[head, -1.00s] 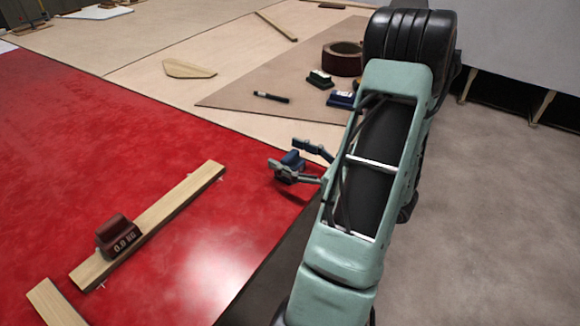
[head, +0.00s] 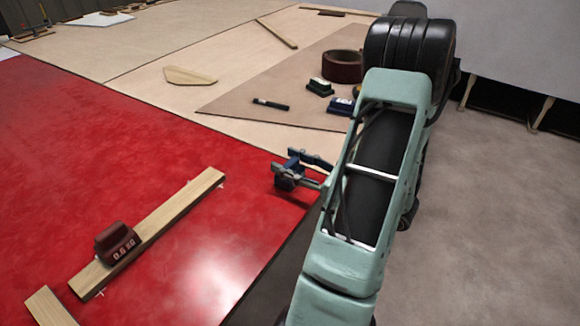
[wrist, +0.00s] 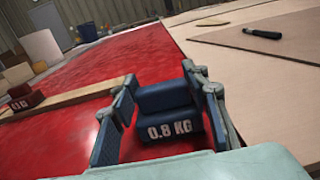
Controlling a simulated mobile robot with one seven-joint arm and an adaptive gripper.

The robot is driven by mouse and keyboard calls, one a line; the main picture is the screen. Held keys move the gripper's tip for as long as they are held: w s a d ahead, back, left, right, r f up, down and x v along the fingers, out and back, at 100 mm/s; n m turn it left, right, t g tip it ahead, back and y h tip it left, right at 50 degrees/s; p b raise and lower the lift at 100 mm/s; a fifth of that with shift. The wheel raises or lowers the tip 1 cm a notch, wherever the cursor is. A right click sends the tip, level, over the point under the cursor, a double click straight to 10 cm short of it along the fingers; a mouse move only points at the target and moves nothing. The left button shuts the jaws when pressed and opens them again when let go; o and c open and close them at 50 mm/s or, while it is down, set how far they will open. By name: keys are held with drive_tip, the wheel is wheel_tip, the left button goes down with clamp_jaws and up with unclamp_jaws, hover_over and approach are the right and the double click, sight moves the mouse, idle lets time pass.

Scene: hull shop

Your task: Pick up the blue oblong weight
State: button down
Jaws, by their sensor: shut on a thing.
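A blue block-shaped weight (wrist: 166,112) marked "0.8 KG" sits between the fingers of my gripper (wrist: 166,118) in the wrist view. The two fingers are shut on its left and right sides. In the head view my gripper (head: 298,174) and the held weight (head: 287,181) are small, near the right edge of the red surface. I cannot tell if its underside is clear of the surface. Another dark blue weight (head: 341,106) lies on the brown board, partly hidden by my arm.
A dark red weight (head: 116,242) rests on a wooden strip (head: 180,210) on the red surface (head: 80,150). The red surface's middle is clear.

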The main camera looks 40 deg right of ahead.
sight(290, 162)
drive_tip(key=shift+r, duration=0.65)
wheel_tip(290, 162, up, 2)
drive_tip(key=shift+r+p, duration=0.15)
drive_tip(key=shift+p, duration=0.45)
drive_tip(key=s+a+r+p, duration=0.5)
drive_tip(key=s+a+r, duration=0.2)
drive_tip(key=s+r, duration=0.2)
drive_tip(key=shift+s, duration=0.4)
drive_tip(key=shift+r+p, duration=0.1)
drive_tip(key=shift+p, duration=0.6)
drive_tip(key=p, duration=0.3)
drive_tip(key=s+a+p, duration=0.1)
drive_tip(key=p, duration=0.2)
drive_tip(key=shift+s+r, duration=0.2)
drive_tip(key=shift+r, duration=0.05)
drive_tip(key=shift+a+p, duration=0.1)
drive_tip(key=shift+p, duration=0.2)
